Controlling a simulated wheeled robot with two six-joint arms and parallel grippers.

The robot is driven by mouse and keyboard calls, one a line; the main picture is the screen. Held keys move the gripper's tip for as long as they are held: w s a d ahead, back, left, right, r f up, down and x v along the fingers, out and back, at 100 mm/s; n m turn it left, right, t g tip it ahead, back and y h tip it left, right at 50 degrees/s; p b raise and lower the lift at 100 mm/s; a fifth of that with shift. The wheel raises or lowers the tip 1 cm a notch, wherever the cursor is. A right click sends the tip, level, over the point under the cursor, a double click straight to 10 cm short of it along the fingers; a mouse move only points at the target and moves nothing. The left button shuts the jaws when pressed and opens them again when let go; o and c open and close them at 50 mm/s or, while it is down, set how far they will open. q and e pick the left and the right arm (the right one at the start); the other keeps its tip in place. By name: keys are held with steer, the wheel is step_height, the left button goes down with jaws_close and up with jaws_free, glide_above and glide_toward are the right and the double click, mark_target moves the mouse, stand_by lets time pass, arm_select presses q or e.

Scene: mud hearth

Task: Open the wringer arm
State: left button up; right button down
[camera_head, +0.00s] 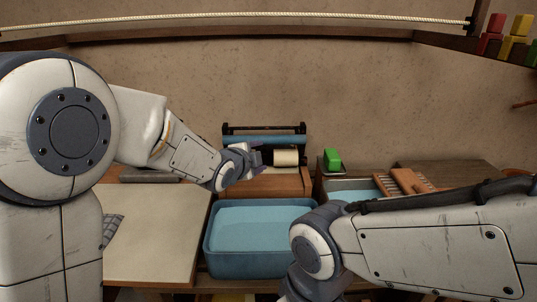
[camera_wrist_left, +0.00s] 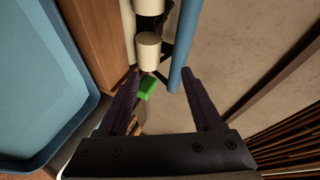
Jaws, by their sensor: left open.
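The wringer has a black frame (camera_head: 228,130), a long blue bar (camera_head: 292,139) across its upper part and a cream roller (camera_head: 286,158) below. It stands behind the blue tub. My left gripper (camera_head: 262,152) is at the front of the wringer, overlapping its left and middle parts in the head view. In the left wrist view my left gripper (camera_wrist_left: 160,98) has its fingers spread wide. The blue bar (camera_wrist_left: 184,50) shows beyond them, nearer the right finger, and the cream roller (camera_wrist_left: 148,50) lies left of it. I cannot tell whether a finger touches the bar. My right gripper is out of view.
The blue tub (camera_head: 209,250) holds pale blue water. A green block (camera_head: 332,158) sits right of the wringer, near a second basin (camera_head: 340,185) and a brown brush-like object (camera_head: 405,181). A pale board (camera_head: 150,240) lies left. My right forearm crosses the lower right.

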mark_target(264, 141)
arm_select(q)
steer(key=w+d+m+t, duration=0.1)
steer(key=w, duration=0.6)
steer(key=w+d+f+m+t+h, duration=0.1)
steer(key=w, duration=0.5)
steer(key=shift+w+d+f+m, duration=0.25)
steer(key=shift+w+d+m, duration=0.15)
jaws_close()
stand_by(0.8)
